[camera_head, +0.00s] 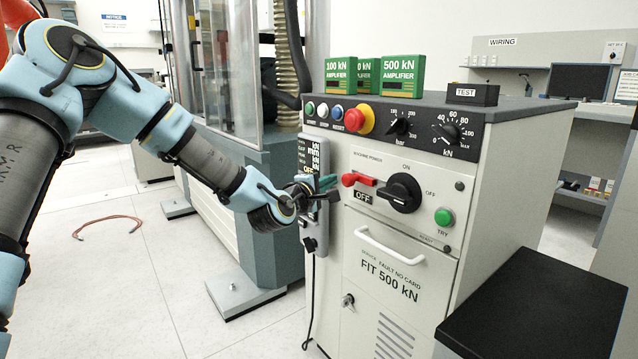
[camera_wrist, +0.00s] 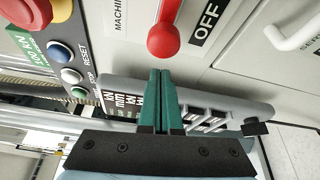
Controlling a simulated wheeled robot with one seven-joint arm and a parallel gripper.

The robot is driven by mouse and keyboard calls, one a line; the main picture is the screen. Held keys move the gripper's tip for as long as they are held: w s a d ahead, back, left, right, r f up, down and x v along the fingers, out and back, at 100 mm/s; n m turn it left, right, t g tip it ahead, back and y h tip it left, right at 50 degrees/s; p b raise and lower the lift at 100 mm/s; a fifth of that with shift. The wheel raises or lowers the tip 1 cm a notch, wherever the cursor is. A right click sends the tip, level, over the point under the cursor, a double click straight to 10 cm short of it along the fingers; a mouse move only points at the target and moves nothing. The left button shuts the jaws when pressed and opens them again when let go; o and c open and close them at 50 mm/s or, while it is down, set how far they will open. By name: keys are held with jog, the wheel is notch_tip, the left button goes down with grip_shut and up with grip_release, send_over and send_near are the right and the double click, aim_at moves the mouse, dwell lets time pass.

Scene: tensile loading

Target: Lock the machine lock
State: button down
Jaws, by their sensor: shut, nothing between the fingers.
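The machine cabinet (camera_head: 400,235) stands at the centre right in the head view. A red lever (camera_head: 358,180) sits on its front beside an OFF label (camera_head: 363,197). The lever's red ball end also shows in the wrist view (camera_wrist: 163,41). A black rotary switch (camera_head: 404,193) sits to its right. A small key lock (camera_head: 348,301) is lower on the cabinet door. My gripper (camera_head: 330,183) is just left of the red lever. Its green fingers (camera_wrist: 163,76) are shut and empty, with their tips close below the red ball in the wrist view.
A grey handset (camera_head: 312,160) hangs on the cabinet's left edge, close to my fingers. A red emergency button (camera_head: 359,119) and several small buttons are above. A white door handle (camera_head: 388,246) sticks out below. A black-topped surface (camera_head: 540,300) stands at the right front.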

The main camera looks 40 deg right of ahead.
aim_at(349, 185)
jog(key=shift+s, duration=0.75)
jog(key=shift+s, duration=0.1)
jog(key=s, duration=0.4)
jog(key=shift+a, duration=0.1)
